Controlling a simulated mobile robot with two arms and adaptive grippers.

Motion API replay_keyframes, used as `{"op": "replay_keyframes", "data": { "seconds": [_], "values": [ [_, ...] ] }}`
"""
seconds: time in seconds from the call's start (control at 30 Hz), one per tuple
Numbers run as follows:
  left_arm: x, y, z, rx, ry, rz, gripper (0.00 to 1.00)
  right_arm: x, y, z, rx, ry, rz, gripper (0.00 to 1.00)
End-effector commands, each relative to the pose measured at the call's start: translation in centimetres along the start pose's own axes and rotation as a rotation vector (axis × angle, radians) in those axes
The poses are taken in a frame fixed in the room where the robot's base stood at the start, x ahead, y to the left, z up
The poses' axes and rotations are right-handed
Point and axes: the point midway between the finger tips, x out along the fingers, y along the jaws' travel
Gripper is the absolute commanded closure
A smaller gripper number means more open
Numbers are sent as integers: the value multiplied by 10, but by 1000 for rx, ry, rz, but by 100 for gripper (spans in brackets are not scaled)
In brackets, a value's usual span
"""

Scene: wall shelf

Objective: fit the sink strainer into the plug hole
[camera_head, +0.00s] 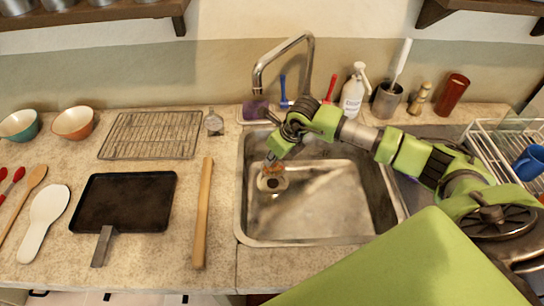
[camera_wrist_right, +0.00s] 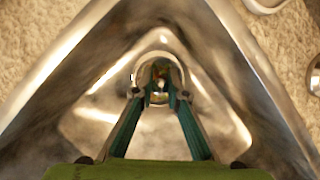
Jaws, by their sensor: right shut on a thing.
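The steel sink basin (camera_head: 320,205) is set in the counter. The plug hole (camera_head: 272,184) shows as a dark spot in a pale ring on the basin floor, towards the left. My right gripper (camera_head: 271,164) reaches down into the basin, just above the plug hole in the head view. In the wrist view the fingers of the right gripper (camera_wrist_right: 159,97) converge and are shut on the strainer (camera_wrist_right: 160,82), a small thing mostly hidden between the tips. A round metal rim shows around the tips there. I cannot tell whether the strainer touches the hole. My left gripper is out of view.
The curved tap (camera_head: 284,58) stands behind the basin. A soap bottle (camera_head: 354,92), a utensil cup (camera_head: 387,100) and a red tumbler (camera_head: 452,94) stand along the back. A rolling pin (camera_head: 203,212) and black pan (camera_head: 124,202) lie left of the basin. The basin's front right floor is clear.

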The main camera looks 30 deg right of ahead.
Motion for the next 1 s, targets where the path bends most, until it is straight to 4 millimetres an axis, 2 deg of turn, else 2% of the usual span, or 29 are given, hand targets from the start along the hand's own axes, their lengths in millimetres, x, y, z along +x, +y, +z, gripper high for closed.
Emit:
{"op": "replay_keyframes", "data": {
  "seconds": [0.27, 0.8, 1.0],
  "values": [
    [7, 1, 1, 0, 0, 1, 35, 1, 0, 0, -3, -10, -1, 100],
    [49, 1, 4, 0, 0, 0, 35, 46, 0, -19, -2, -7, 0, 100],
    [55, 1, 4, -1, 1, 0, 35, 54, 0, -22, -3, -8, 0, 100]
  ]
}}
